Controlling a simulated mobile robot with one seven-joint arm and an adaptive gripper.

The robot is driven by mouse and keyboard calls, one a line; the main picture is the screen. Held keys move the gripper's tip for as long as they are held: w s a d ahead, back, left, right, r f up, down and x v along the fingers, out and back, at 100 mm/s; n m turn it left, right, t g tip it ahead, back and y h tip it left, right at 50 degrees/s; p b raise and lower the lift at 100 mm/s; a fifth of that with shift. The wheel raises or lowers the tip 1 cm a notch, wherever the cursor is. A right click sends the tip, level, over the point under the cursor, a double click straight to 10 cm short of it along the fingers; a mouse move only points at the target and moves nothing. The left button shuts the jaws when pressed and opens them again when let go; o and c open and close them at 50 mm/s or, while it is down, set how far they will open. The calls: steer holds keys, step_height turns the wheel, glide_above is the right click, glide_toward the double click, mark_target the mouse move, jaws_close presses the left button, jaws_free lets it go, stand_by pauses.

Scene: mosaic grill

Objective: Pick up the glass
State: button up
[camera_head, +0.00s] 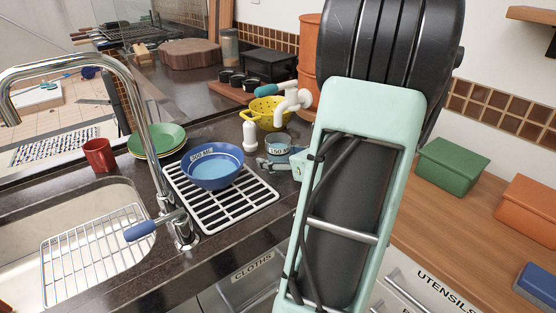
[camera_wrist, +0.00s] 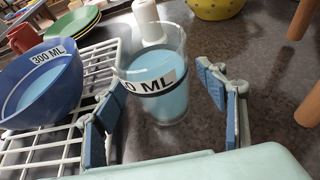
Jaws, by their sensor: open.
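The glass (camera_wrist: 158,102) is clear, holds light blue liquid and has a white label with a dark band, partly hidden, ending in "0 ML". It stands upright on the dark counter beside the white rack. In the head view the glass (camera_head: 279,146) is small and partly covered by my gripper (camera_head: 277,163). My gripper (camera_wrist: 164,88) is open in the wrist view, with one blue-padded finger on each side of the glass. The right finger is visibly apart from it.
A blue bowl (camera_head: 216,175) labelled "300 ML" stands on the white rack (camera_head: 227,206), left of the glass. A white bottle (camera_head: 250,134) and a yellow colander (camera_head: 268,112) stand behind it. Green plates (camera_head: 158,139) and the tap (camera_head: 150,130) are farther left. Wooden legs (camera_wrist: 309,105) stand at right.

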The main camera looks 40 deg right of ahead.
steer(key=shift+w, duration=0.15)
steer(key=c, duration=1.7)
steer(key=shift+r, duration=0.4)
steer(key=shift+s+r+p, duration=0.2)
steer(key=shift+r+p, duration=0.1)
steer(key=s, duration=0.7)
steer(key=shift+s+a, duration=0.3)
steer(key=shift+a, duration=0.05)
step_height(320, 180, up, 14)
steer(key=p, duration=0.4)
steer(key=shift+f, duration=0.2)
